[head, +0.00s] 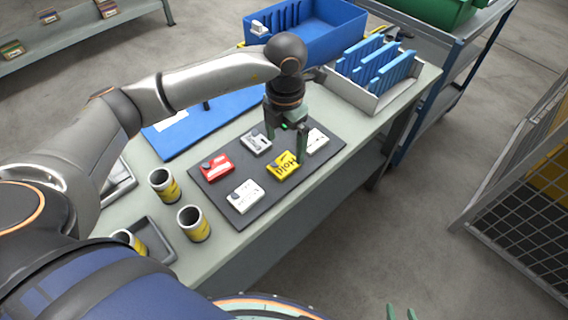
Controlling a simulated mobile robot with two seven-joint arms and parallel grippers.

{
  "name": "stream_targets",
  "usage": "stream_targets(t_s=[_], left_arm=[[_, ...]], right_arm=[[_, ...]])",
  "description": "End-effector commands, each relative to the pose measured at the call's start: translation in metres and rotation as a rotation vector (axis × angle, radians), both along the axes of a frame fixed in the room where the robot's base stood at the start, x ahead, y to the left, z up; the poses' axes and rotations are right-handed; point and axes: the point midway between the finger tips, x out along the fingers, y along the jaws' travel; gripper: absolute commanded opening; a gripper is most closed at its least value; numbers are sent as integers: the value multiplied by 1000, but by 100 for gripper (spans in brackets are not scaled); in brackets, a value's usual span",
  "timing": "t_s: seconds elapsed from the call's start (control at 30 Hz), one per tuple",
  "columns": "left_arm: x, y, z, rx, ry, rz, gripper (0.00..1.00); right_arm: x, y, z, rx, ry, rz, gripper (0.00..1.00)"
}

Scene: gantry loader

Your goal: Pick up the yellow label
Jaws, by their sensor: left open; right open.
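The yellow label (281,170), a small block with "Hold" in dark letters, lies on a dark mat (213,200) on the table. My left gripper (287,149) points down over the mat with its fingers apart. One finger is beyond the label's far left side and the other is close to its right edge. I cannot tell whether a finger touches it. My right gripper (402,313) shows only its green fingertips at the bottom edge, apart and empty, away from the table.
A red label (217,166) and white labels (244,197), (256,141), (317,141) lie around the yellow one. Yellow-banded cups (193,223) stand at the left front. A blue board (182,138), a blue bin (335,38) and a slotted rack (378,70) are behind. A mesh cage (520,215) stands right.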

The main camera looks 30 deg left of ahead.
Motion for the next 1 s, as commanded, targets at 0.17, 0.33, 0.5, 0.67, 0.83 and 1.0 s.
stream_targets(t_s=[0.17,0.33,0.5,0.67,0.83,1.0], left_arm=[[-1,0,-13,-1,0,-2,98],[-11,3,-34,-1,4,-3,98],[-12,3,-57,-2,3,-3,98],[-11,3,-63,-3,-1,-3,98],[-11,3,-62,-3,-1,-3,95],[-11,3,-62,-3,-1,-3,76]], right_arm=[[0,0,1,0,0,0,50],[0,0,6,0,0,0,50],[0,0,7,0,-1,-1,50],[1,0,7,0,-1,-1,50],[1,0,7,0,-1,-1,50],[1,0,7,0,-2,-1,50]])
